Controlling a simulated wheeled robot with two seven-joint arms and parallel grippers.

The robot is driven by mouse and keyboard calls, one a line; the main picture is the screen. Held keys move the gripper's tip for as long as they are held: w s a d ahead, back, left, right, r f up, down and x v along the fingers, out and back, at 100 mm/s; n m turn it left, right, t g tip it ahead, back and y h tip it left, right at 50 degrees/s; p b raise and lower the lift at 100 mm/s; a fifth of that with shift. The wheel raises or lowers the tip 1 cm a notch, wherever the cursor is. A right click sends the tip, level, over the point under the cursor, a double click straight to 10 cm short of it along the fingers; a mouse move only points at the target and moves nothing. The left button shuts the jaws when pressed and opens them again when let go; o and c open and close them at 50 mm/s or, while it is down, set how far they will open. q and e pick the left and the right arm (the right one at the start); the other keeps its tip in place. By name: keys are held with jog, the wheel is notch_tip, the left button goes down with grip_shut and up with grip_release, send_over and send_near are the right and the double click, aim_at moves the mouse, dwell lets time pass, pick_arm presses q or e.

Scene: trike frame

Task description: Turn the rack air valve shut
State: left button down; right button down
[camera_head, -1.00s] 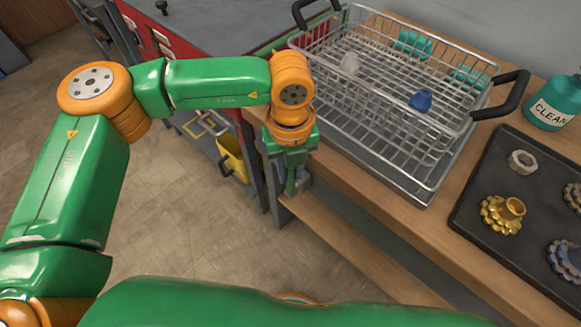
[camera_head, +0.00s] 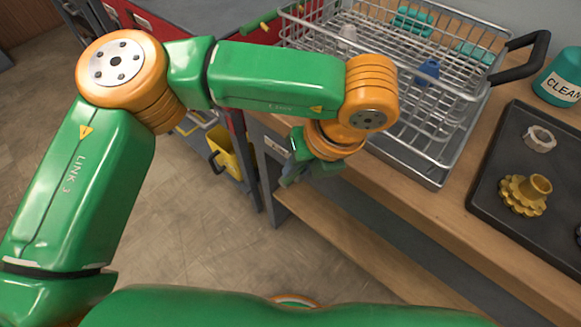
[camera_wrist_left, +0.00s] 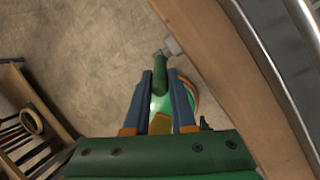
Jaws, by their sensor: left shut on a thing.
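The rack air valve shows in the left wrist view as a dark green lever (camera_wrist_left: 160,76) with a small grey block (camera_wrist_left: 173,46) beyond it, near the wooden bench edge. My left gripper (camera_wrist_left: 161,84) is shut on the lever, one finger on each side. In the head view my left gripper (camera_head: 290,172) is by the bench's front left corner, tilted down and to the left. My wrist and the gripper hide most of the valve there. My right gripper is not in view.
A wire basket (camera_head: 430,165) with black handles stands on the wooden bench (camera_head: 440,208), just behind my left wrist. A black tray (camera_head: 487,183) with gears lies to the right. A yellow bin (camera_head: 222,150) hangs at the left. The floor in front is open.

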pick_arm(q)
jog(key=shift+s+d+f+t+y+b, duration=0.3)
jog(key=shift+d+t+y+b, duration=0.25)
jog(key=shift+b, duration=0.4)
jog(key=shift+s+d+f+t+y+b, duration=0.25)
jog(key=shift+s+d+t+y+b, duration=0.1)
jog(key=shift+y+b, duration=0.45)
jog(key=c, duration=0.8)
grip_release()
jog(key=shift+o, duration=0.2)
